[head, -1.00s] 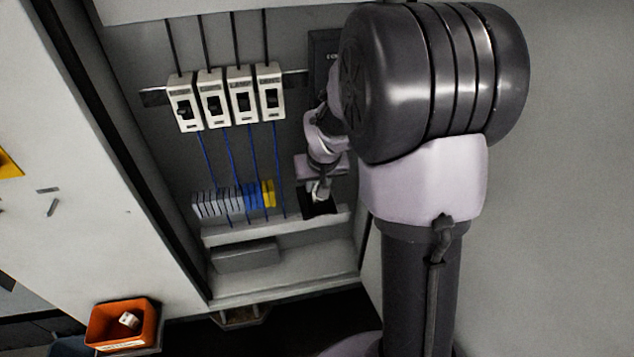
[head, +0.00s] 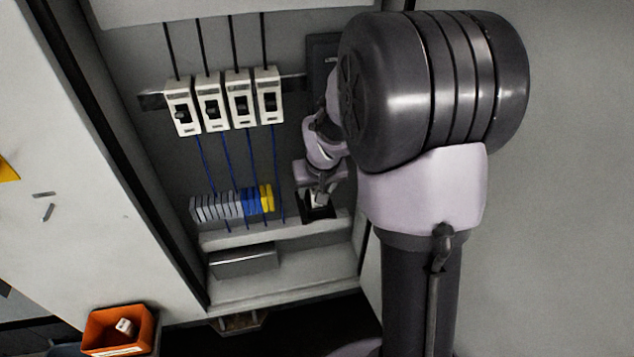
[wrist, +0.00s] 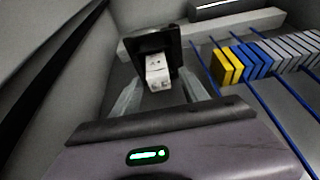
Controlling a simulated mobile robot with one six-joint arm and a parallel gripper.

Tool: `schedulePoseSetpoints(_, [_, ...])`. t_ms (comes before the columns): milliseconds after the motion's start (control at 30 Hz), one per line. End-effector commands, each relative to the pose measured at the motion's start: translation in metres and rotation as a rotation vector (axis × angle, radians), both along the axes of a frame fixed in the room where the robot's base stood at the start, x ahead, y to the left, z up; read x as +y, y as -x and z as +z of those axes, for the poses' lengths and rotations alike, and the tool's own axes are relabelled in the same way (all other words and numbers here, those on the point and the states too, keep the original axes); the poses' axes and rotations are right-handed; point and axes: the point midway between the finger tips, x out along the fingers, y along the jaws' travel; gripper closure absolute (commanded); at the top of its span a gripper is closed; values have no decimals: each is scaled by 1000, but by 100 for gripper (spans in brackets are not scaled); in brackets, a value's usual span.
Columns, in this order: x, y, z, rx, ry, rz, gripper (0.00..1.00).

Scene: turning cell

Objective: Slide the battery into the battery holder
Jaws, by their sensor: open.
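The battery (wrist: 158,72) is a small white block with dark marks on its near end. In the wrist view it sits at the mouth of the black battery holder (wrist: 145,40), its near end sticking out towards me; how deep it goes is hidden. My gripper (wrist: 160,82) is open, with one pale finger on each side of the battery's near end and gaps visible beside it. In the head view my gripper (head: 320,187) is at the holder (head: 318,214), low in the cabinet, and mostly covers the battery.
Grey, blue and yellow terminal blocks (head: 232,204) with blue wires stand close to the left in the head view. Several white breakers (head: 224,101) hang above. A pale ledge (head: 270,237) runs below. An orange bin (head: 118,328) holding a white block stands at lower left.

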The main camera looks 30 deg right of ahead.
Motion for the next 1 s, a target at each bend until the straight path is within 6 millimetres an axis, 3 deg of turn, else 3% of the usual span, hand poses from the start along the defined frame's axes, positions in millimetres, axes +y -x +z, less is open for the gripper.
schedulePoseSetpoints(167, [3, 10, 32, -4, 1, 0, 48])
schedulePoseSetpoints(600, [15, 53, 137, -4, 1, -1, 48])
schedulePoseSetpoints(800, [18, 62, 157, -2, 1, 0, 48])
schedulePoseSetpoints(1000, [18, 63, 159, -1, 0, 0, 48])
